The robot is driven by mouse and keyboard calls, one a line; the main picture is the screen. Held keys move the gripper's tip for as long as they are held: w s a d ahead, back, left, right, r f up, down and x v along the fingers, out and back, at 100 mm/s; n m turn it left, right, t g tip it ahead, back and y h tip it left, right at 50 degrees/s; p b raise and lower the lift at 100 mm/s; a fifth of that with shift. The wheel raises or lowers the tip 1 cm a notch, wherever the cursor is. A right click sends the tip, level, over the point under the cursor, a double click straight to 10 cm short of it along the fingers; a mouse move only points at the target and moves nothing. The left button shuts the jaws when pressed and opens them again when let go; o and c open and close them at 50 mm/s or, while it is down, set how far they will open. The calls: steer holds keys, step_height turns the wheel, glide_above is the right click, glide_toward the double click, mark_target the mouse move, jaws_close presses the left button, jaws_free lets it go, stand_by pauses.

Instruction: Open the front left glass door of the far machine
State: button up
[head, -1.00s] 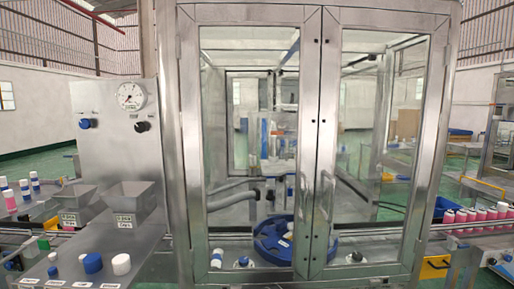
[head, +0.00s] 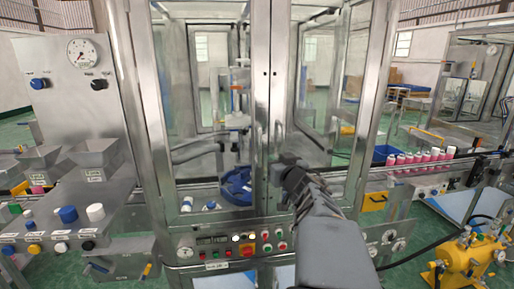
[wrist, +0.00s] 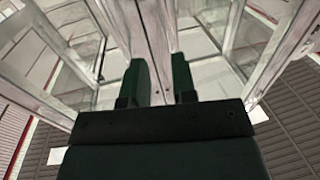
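The machine's front left glass door (head: 260,100) is a tall pane in a metal frame and appears shut. It meets the front right glass door (head: 282,80) at a middle seam. A slim upright handle (head: 278,138) shows by that seam. My gripper (head: 285,160) is in front of the seam, at about handle height. In the wrist view my gripper's two dark fingers (wrist: 160,78) stand apart, with the metal door frames (wrist: 155,35) seen between and beyond them. I cannot tell whether a handle lies between the fingers.
A blue round tray (head: 236,186) is behind the left door. A control panel (head: 232,245) with buttons is below the doors. Left is a bench with hoppers (head: 95,152) and caps.

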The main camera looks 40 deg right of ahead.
mark_target(261, 148)
steer(key=shift+y, duration=0.3)
steer(key=x, duration=0.9)
steer(key=a+p+x, duration=0.1)
steer(key=x, duration=0.4)
steer(key=shift+w+r, duration=0.1)
steer(key=shift+w, duration=0.05)
steer(key=shift+c, duration=0.2)
jaws_close()
